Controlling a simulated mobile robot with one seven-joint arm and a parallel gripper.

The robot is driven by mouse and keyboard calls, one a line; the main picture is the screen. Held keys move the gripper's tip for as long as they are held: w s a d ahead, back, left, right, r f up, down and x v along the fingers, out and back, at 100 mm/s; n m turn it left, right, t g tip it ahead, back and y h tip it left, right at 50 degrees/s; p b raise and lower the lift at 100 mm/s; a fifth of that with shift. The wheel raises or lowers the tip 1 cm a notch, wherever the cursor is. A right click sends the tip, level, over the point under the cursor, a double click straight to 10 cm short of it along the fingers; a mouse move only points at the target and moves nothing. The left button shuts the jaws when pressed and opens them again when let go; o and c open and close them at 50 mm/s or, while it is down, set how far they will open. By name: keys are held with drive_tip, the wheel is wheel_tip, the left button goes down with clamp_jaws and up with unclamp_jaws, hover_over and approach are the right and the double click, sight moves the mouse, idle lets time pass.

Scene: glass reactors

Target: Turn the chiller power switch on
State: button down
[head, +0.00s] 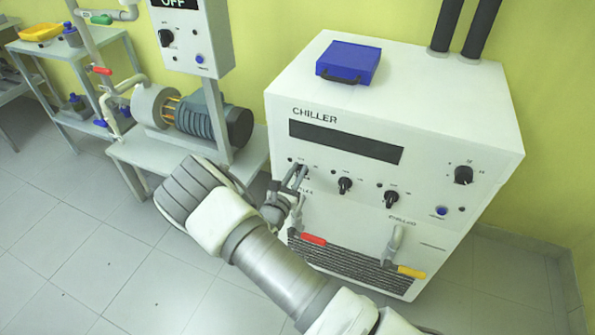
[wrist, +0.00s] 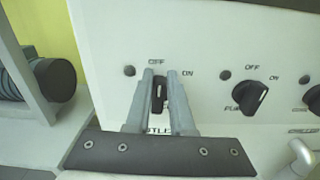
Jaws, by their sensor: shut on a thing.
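The chiller (head: 290,90) is a white cabinet with a dark, blank display (head: 345,142) on its sloped front. My gripper (head: 293,178) is at the leftmost black knob of the lower row. In the wrist view my gripper (wrist: 160,90) has its two grey fingers shut on the sides of this knob (wrist: 158,97). The knob stands about upright, below its OFF mark; ON is to the upper right. The label under it is partly hidden by my fingers. The middle knob (head: 345,185) and right knob (head: 391,197) are free.
A larger knob (head: 463,175) and a blue button (head: 441,211) are at the panel's right. Red (head: 313,239) and yellow (head: 411,272) valve handles are below. A blue box (head: 348,62) lies on top. A motor bench (head: 130,150) and control box (head: 200,40) stand at left.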

drive_tip(key=shift+s+d+f+m+b, duration=0.2)
drive_tip(key=shift+d+f+m, duration=0.1)
drive_tip(key=shift+m, duration=1.55)
drive_tip(key=shift+s+d+f+m+b, duration=0.15)
drive_tip(key=shift+d+f+m+b, duration=0.15)
drive_tip(key=shift+m, duration=1.6)
drive_tip(key=shift+s+d+f+m+b, duration=0.15)
drive_tip(key=shift+d+f+m, duration=0.15)
drive_tip(key=shift+m, duration=1.55)
drive_tip(key=shift+a, duration=0.1)
drive_tip(key=c, duration=0.9)
unclamp_jaws()
drive_tip(key=shift+o, duration=0.6)
drive_tip(key=shift+w, duration=0.1)
drive_tip(key=shift+r, duration=0.1)
drive_tip(key=p+v, duration=0.2)
drive_tip(key=v, duration=1.5)
drive_tip(key=shift+s, duration=0.25)
drive_tip(key=shift+r, duration=0.1)
